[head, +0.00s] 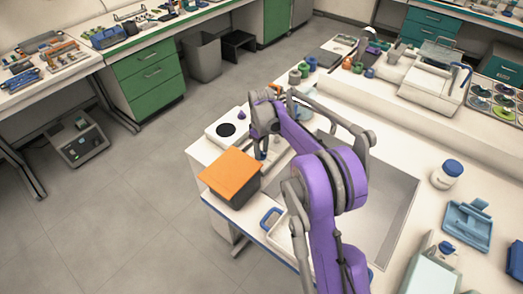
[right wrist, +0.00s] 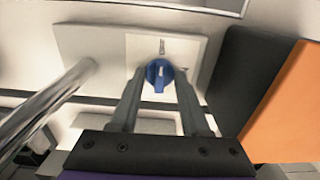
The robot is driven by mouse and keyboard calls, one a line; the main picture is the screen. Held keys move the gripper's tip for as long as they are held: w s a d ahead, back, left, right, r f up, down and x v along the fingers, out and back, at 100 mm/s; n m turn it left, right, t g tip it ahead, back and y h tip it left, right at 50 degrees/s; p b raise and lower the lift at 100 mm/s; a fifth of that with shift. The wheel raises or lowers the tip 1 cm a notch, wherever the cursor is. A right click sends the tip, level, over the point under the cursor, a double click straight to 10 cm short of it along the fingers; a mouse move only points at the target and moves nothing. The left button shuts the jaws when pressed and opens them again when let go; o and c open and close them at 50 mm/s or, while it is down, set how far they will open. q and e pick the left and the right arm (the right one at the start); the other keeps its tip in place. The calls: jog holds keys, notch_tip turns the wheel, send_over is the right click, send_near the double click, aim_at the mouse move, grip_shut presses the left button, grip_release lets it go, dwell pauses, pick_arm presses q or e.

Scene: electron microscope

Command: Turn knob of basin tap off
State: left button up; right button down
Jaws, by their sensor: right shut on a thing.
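The blue tap knob (right wrist: 160,74) shows in the right wrist view, in front of a pale plate with small markings. Its white pointer line runs nearly straight up and down in that view. My right gripper (right wrist: 158,84) is shut on the knob, one finger on each side. In the head view my right gripper (head: 261,153) is at the basin's far left corner, and the knob is hidden there. The grey basin (head: 395,205) is partly covered by my purple arm. My left gripper is not in view.
A dark box with an orange top (head: 230,170) stands close to the left of my right gripper. A shiny metal rod (right wrist: 50,105) is on the other side in the wrist view. A white jar (head: 446,175) and blue holder (head: 468,225) stand right of the basin.

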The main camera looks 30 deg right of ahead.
aim_at(262, 152)
dwell(0.4)
jog(key=shift+c, duration=1.9)
grip_release()
notch_tip(262, 152, up, 11)
jog(key=shift+p, duration=0.35)
jog(key=shift+f, duration=0.1)
